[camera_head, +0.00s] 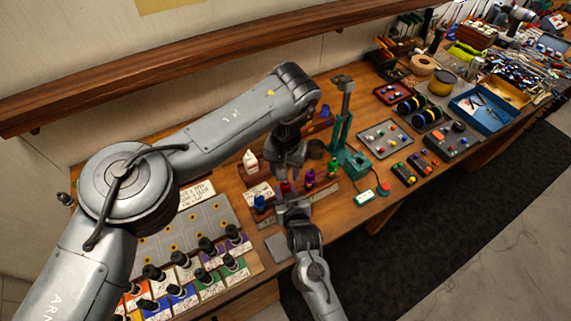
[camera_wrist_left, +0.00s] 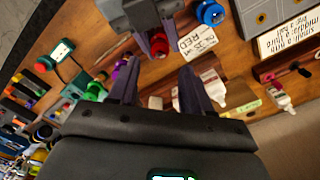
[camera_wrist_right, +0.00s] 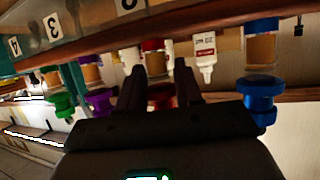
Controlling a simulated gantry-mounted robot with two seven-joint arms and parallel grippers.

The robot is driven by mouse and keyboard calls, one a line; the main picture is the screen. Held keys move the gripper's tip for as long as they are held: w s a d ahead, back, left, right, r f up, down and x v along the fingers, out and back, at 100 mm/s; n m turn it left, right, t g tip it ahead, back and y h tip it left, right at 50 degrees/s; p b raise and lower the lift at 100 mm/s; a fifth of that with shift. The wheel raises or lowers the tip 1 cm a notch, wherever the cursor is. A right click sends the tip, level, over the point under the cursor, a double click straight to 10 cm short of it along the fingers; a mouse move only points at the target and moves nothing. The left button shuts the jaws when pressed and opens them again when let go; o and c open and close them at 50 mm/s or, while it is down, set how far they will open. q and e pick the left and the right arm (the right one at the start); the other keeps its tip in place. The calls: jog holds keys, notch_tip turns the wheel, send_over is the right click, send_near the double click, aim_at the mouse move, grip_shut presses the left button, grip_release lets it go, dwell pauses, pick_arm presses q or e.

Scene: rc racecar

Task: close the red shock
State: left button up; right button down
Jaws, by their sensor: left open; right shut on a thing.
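The red shock (camera_wrist_right: 158,93) stands in a row with blue, purple and green shocks; in the right wrist view it has a red upper part, an amber section and a red lower part. My right gripper (camera_wrist_right: 160,75) is shut on its lower part. In the head view a little of its red (camera_head: 286,187) shows beside the right gripper (camera_head: 290,203). My left gripper (camera_wrist_left: 159,76) is open and empty; in the left wrist view the red shock's red part (camera_wrist_left: 159,46) lies just beyond its fingertips. Whether its cap is seated, I cannot tell.
The blue shock (camera_head: 260,203) and purple shock (camera_head: 309,178) stand close on either side. A white bottle (camera_head: 251,161) stands behind. A green stand (camera_head: 346,150) rises to the right. Several small bottles fill the bench at the lower left.

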aim_at(286, 182)
pick_arm(q)
jog(key=shift+f, duration=3)
jog(key=shift+c, duration=0.5)
